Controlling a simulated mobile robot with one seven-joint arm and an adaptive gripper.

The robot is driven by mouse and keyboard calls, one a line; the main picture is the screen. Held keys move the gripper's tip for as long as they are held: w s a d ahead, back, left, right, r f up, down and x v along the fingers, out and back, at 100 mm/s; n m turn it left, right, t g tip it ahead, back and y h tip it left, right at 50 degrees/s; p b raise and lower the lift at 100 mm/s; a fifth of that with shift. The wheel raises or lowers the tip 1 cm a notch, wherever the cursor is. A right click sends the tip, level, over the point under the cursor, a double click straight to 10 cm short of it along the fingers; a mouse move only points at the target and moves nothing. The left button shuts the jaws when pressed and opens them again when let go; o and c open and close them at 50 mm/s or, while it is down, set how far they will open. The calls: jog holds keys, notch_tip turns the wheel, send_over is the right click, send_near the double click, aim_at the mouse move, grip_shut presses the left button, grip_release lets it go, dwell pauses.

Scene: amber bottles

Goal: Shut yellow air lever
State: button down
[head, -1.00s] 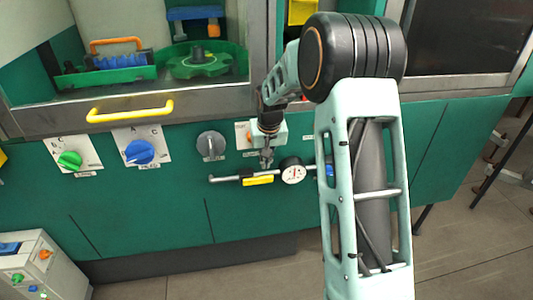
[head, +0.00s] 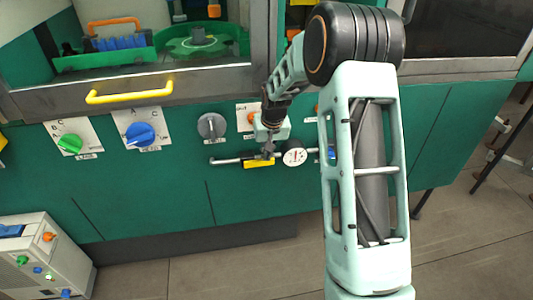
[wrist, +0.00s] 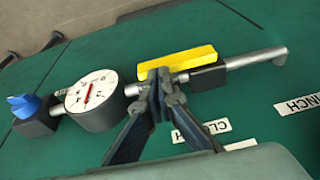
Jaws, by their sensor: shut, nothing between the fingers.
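The yellow air lever (head: 258,163) sits on a grey pipe on the green cabinet front, left of a round white gauge (head: 294,157). In the wrist view the lever (wrist: 178,62) is a yellow bar lying roughly along the pipe (wrist: 255,57), over a dark valve body (wrist: 208,78). My gripper (head: 268,155) is shut and empty. In the wrist view its fingertips (wrist: 160,75) are at the gauge-side end of the lever and hide a little of it and the pipe. I cannot tell whether they touch it.
A blue knob (wrist: 24,104) lies beyond the gauge (wrist: 92,98). Green (head: 69,143), blue (head: 139,135) and grey (head: 211,126) dials line the panel to the left. A yellow handle (head: 130,89) juts out above. A grey box (head: 50,258) stands on the floor at lower left.

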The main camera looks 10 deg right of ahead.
aim_at(271, 164)
jog(key=shift+d+f+y, duration=0.35)
jog(key=shift+f+y, duration=0.1)
jog(key=shift+y, duration=0.25)
jog(key=f+y, duration=0.1)
jog(key=d+f+y+b, duration=0.1)
jog(key=y, duration=0.1)
jog(key=shift+f+m, duration=0.2)
jog(key=shift+m, duration=0.2)
jog(key=f+y+b, duration=0.1)
jog(key=y+b, duration=0.1)
jog(key=shift+f+b, duration=0.3)
jog(key=shift+f, duration=0.05)
jog(key=shift+a+f+m+y+b, duration=0.25)
jog(key=shift+f+y+b, duration=0.45)
jog(key=shift+y+b, duration=0.35)
jog(key=shift+f, duration=0.15)
